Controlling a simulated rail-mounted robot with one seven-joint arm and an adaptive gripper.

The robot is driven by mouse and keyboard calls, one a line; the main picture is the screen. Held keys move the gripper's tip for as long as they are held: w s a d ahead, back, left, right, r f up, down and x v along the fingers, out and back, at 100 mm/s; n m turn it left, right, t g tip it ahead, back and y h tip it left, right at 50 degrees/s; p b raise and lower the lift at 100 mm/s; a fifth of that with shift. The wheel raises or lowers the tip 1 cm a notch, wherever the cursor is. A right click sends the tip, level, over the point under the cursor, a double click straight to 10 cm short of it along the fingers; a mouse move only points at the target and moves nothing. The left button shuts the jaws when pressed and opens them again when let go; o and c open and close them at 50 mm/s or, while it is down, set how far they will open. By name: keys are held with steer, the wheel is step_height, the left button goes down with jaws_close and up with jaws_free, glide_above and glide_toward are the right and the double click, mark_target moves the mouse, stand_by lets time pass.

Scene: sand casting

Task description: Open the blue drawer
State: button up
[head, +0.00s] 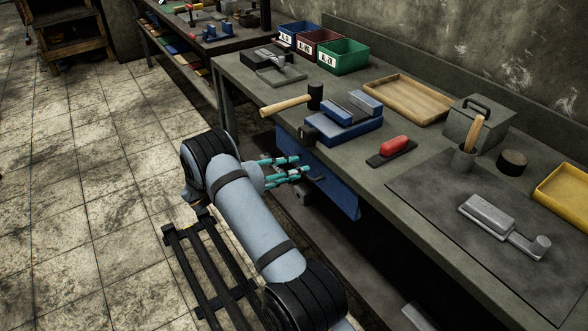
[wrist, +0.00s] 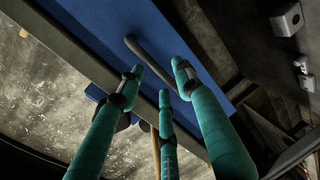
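The blue drawer (head: 338,196) hangs under the front edge of the workbench in the head view, and its front appears flush with the bench, so it looks closed. Its blue front (wrist: 90,35) fills the upper middle of the wrist view, with a dark bar handle (wrist: 148,58) on it. My gripper (head: 303,168) has three teal fingers and is in front of the drawer at the handle. In the wrist view my gripper (wrist: 160,78) has its fingers spread apart, with the tips close to the handle. Whether they touch it I cannot tell.
The workbench (head: 237,82) above carries a hammer (head: 290,102), a blue vise-like block (head: 345,128), a red-handled tool (head: 394,146) and a wooden tray (head: 405,97). A dark slatted rail (head: 205,270) lies on the floor. Tiled floor to the left is clear.

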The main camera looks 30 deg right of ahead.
steer(key=shift+d, duration=0.1)
steer(key=shift+c, duration=1)
jaws_close()
